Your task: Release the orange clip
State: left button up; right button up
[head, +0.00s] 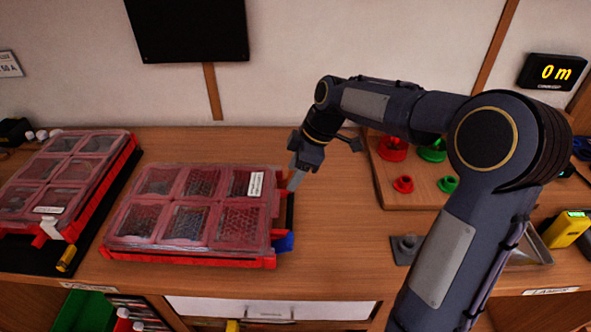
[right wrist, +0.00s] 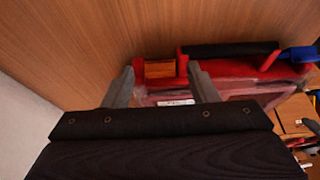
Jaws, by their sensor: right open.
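A red case (head: 190,262) with a clear compartment lid (head: 187,207) lies on the wooden bench. Its side with a dark handle (right wrist: 230,49) faces right in the head view. The orange clip (right wrist: 160,69) sits on that side at the far end, and in the head view my gripper largely hides it. A blue clip (head: 284,242) is at the near end. My right gripper (head: 294,182) is open and empty at the far right corner of the case. In the right wrist view its fingers (right wrist: 161,75) stand on either side of the orange clip, with gaps showing.
A second red case (head: 110,185) with a white and a yellow clip stands at the left. A board with red and green knobs (head: 380,180) is at the right, partly behind my arm. Bare bench (head: 340,240) lies right of the middle case.

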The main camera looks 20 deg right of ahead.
jog(key=c, duration=1)
jog(key=b, duration=0.1)
jog(key=f+y+b, duration=0.1)
jog(key=b, duration=0.1)
jog(key=shift+s+d+t, duration=0.1)
jog(key=shift+d+t, duration=0.2)
jog(key=shift+s+y+b, duration=0.1)
jog(key=shift+y+b, duration=0.2)
jog(key=shift+b, duration=0.25)
jog(key=shift+r, duration=0.2)
jog(key=o, duration=1)
jog(key=shift+d, duration=0.1)
jog(key=v, duration=0.7)
jog(key=shift+d+r+p, duration=0.15)
jog(key=shift+r+p, duration=0.15)
jog(key=shift+p, duration=0.1)
